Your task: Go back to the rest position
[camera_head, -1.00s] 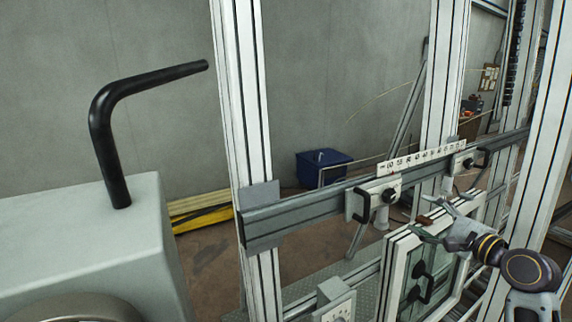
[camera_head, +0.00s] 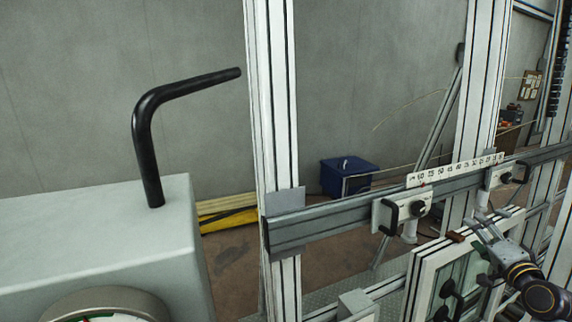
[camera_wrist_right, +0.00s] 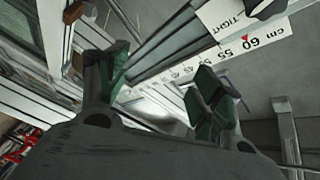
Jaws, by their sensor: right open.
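My right gripper (camera_head: 482,226) is open near the top edge of a white window-like frame (camera_head: 428,262) at the lower right of the head view. In the right wrist view its two fingers (camera_wrist_right: 158,88) stand wide apart with nothing between them. Behind them run a grey rail and a white centimetre scale (camera_wrist_right: 262,34). A small brown piece (camera_head: 455,237) sits at the frame's top edge, left of the fingers. My left gripper is not in the head view.
A grey rail (camera_head: 340,222) with a scale (camera_head: 440,175) and black-handled clamps (camera_head: 388,218) crosses between white posts (camera_head: 272,100). A pale machine box (camera_head: 95,235) with a bent black lever (camera_head: 148,130) fills the left. A blue bin (camera_head: 345,178) stands behind.

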